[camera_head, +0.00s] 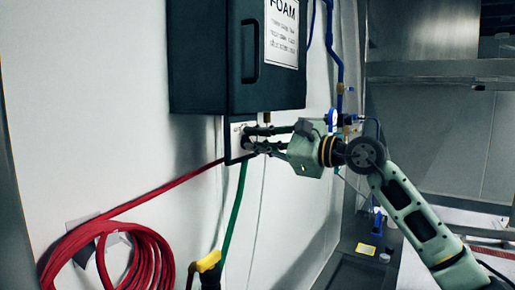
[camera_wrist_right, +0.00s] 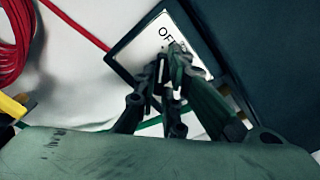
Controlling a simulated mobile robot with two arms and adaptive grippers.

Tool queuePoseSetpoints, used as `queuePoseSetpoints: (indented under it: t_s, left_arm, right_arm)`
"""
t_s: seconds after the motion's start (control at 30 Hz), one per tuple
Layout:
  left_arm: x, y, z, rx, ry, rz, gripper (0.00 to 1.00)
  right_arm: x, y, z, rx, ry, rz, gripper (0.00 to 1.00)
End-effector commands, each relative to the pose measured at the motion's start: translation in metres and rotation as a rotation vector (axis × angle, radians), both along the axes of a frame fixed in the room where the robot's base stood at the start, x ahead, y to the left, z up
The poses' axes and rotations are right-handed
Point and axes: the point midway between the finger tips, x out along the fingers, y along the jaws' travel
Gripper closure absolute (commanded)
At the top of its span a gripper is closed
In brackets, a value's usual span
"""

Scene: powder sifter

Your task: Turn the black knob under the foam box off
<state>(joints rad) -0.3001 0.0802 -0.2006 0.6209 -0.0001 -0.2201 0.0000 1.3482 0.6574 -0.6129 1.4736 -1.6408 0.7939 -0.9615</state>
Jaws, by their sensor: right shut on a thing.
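The dark foam box (camera_head: 205,58) with a white FOAM sign hangs on the wall. Below it is a small black-framed panel (camera_head: 236,156) with a white face. In the right wrist view this panel (camera_wrist_right: 146,38) bears the letters "OF", the rest being covered. My right gripper (camera_head: 248,139) reaches in from the right, its fingertips against the panel. It is shut on the black knob, which the fingers largely hide, so its turned position cannot be read. The fingers also show close together in the right wrist view (camera_wrist_right: 172,68). My left gripper is out of view.
A red hose coil (camera_head: 112,255) hangs on the wall at lower left. A green hose (camera_head: 235,210) runs down from the panel. A yellow-and-black handle (camera_head: 208,262) stands at the bottom. Blue pipes (camera_head: 337,60) and valves are behind my right gripper.

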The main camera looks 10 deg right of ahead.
Motion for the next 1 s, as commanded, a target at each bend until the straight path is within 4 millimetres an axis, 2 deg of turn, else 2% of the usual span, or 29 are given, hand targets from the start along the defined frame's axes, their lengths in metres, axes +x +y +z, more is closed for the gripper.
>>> queuePoseSetpoints:
  t_s: [0.6, 0.63, 0.8, 1.0]
  left_arm:
    - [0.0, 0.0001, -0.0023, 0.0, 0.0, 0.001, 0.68]
    - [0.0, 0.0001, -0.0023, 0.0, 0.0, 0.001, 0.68]
    - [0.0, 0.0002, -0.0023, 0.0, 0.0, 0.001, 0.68]
    - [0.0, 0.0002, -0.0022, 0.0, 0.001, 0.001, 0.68]
  right_arm:
    - [0.0003, 0.0003, -0.0028, -0.031, -0.022, 0.001, 1.0]
    - [0.0003, 0.0003, -0.0028, -0.031, -0.022, 0.001, 0.88]
    - [0.0002, 0.0002, -0.002, -0.029, -0.023, 0.0, 0.73]
    - [0.0001, 0.0002, -0.0011, -0.028, -0.025, 0.001, 0.72]
